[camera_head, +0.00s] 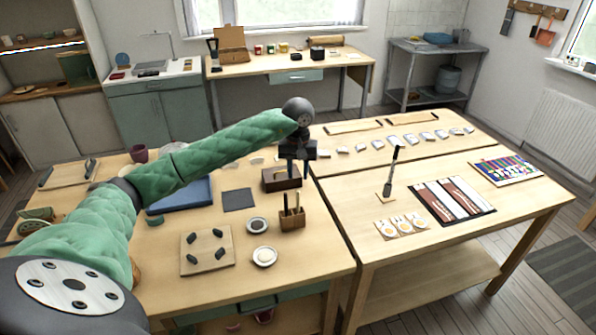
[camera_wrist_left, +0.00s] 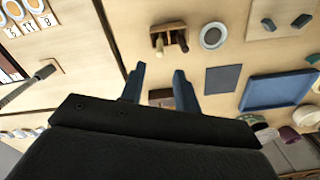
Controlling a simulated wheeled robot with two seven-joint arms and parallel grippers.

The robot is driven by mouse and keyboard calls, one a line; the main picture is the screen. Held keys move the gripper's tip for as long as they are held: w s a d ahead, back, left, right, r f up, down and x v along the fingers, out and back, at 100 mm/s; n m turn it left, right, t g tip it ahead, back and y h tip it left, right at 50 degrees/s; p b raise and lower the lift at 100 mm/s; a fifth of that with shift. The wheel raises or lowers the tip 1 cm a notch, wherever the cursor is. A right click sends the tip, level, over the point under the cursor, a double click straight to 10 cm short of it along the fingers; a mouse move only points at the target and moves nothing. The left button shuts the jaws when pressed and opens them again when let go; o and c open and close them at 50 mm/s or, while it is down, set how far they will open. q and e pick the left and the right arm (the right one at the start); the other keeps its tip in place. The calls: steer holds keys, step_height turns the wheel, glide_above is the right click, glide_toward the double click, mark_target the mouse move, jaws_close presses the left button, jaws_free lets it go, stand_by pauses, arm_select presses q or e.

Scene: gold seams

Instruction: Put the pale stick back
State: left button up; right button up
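A small wooden holder (camera_head: 292,222) stands on the near left table with two upright sticks in it, one paler than the other. In the left wrist view the holder (camera_wrist_left: 167,29) shows at the top, with a pale stick (camera_wrist_left: 159,46) and a dark stick (camera_wrist_left: 183,44). My left gripper (camera_head: 298,160) hangs behind the holder, above a dark brown box (camera_head: 281,180). Its two fingers (camera_wrist_left: 157,84) are apart with nothing between them, clear of the sticks. My right gripper is not in view.
A tall dark-topped tool (camera_head: 393,172) stands on a small wooden square to the right. Near the holder are round dishes (camera_head: 264,256), a board with dark green pieces (camera_head: 208,250), a dark mat (camera_head: 238,200) and a blue tray (camera_head: 182,195).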

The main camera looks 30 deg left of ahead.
arm_select(q)
steer(key=shift+r, duration=0.9)
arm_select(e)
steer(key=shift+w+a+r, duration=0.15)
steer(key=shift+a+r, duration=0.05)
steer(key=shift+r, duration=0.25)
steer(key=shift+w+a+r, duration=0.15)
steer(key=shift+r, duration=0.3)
